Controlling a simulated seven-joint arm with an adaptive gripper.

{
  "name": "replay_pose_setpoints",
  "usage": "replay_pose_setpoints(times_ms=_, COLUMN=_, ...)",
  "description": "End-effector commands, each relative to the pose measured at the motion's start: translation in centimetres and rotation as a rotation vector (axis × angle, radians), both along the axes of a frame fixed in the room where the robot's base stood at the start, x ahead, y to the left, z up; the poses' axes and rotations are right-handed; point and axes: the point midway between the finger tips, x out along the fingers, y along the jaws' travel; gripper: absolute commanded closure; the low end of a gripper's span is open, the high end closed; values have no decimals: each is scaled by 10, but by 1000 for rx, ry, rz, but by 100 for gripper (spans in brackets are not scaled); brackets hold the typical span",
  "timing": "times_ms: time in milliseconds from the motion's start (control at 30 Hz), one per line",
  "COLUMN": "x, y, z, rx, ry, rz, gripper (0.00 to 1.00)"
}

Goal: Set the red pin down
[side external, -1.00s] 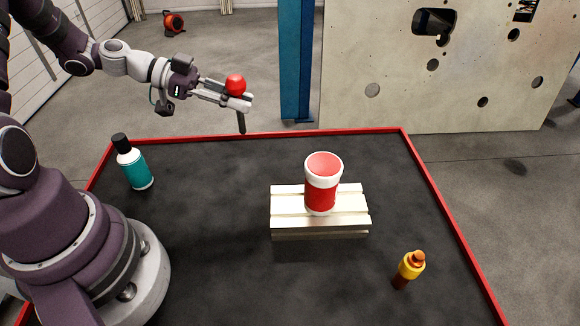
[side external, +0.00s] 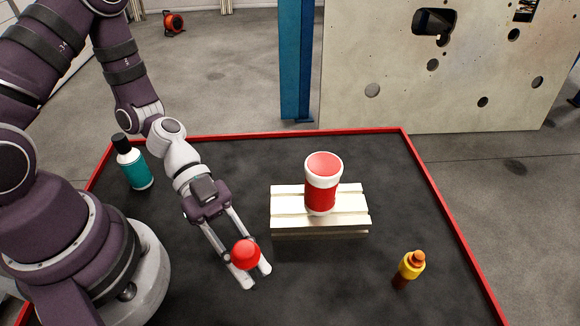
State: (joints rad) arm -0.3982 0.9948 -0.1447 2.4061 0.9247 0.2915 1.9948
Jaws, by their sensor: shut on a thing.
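The red pin (side external: 245,254) shows its round red head between the fingertips of my gripper (side external: 252,273). My gripper is shut on the pin, low over the front middle of the black tabletop. The pin's dark shaft is hidden below the head and fingers, so I cannot tell whether it touches the table.
A red and white cup (side external: 321,188) stands on a cream slatted block (side external: 345,222) right of my gripper. A yellow and orange bottle (side external: 410,268) is at the right. A teal bottle (side external: 136,170) stands at the back left. A red rim (side external: 440,200) edges the black table (side external: 330,285).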

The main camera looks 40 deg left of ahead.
Motion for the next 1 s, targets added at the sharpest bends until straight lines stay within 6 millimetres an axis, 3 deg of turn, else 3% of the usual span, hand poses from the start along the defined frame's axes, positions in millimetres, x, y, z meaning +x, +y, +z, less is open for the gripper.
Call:
replay_pose_setpoints(times_ms=200, x=0, y=0, z=-30, rx=1, ry=5, rz=1, gripper=100)
replay_pose_setpoints(times_ms=567, x=0, y=0, z=-35, rx=1, ry=2, rz=2, gripper=100)
replay_pose_setpoints(times_ms=600, x=0, y=0, z=-35, rx=1, ry=1, rz=3, gripper=85)
replay_pose_setpoints(times_ms=767, x=0, y=0, z=-35, rx=1, ry=1, rz=3, gripper=64)
replay_pose_setpoints(times_ms=1000, x=0, y=0, z=-35, rx=1, ry=1, rz=3, gripper=62)
